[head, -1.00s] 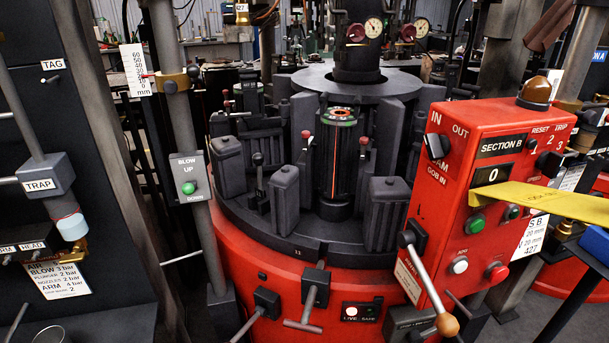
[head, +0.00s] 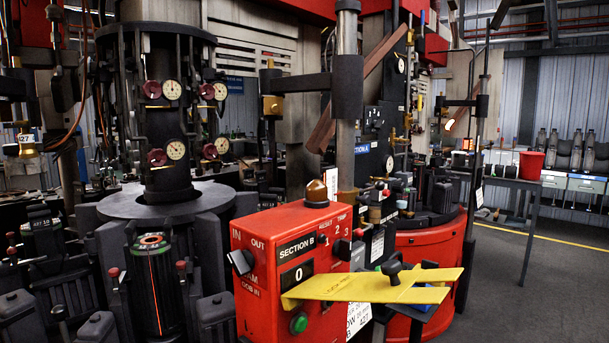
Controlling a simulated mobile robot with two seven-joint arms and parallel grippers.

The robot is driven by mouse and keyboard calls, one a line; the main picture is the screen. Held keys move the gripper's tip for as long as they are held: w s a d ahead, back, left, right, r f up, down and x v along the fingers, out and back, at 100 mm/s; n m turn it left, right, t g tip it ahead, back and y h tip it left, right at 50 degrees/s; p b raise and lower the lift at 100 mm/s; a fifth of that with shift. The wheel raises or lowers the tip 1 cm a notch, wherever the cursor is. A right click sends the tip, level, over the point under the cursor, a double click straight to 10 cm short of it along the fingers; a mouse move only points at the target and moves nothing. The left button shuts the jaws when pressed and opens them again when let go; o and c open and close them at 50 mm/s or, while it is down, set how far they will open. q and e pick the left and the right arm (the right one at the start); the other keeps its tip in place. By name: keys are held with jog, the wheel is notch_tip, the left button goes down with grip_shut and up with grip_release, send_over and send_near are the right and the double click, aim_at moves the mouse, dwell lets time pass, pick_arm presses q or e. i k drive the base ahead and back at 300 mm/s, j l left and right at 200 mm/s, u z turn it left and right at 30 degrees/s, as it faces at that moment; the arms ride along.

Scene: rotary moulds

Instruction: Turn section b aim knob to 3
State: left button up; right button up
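The red control box (head: 268,232) labelled SECTION B stands at the lower middle, with its display (head: 298,274) reading 0. A dark knob (head: 342,250) sits on its upper right face, below the numbers 1, 2 and 3. Its pointer is too small to read. Another dark knob (head: 241,262) is at the left of the face, near the words IN and OUT. Neither gripper is in view.
A green button (head: 299,323) is low on the box, and an amber dome (head: 317,193) is on top. Dark moulds and a round table (head: 163,200) fill the left. A red machine base (head: 430,245) stands behind at right. Open floor (head: 540,290) lies at far right.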

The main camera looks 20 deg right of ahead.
aim_at(377, 124)
jog(key=l+u, duration=0.1)
jog(key=l, duration=0.45)
jog(key=k+l+u, duration=0.15)
jog(key=l, duration=0.35)
jog(key=l+u, duration=0.1)
jog(key=l, duration=0.45)
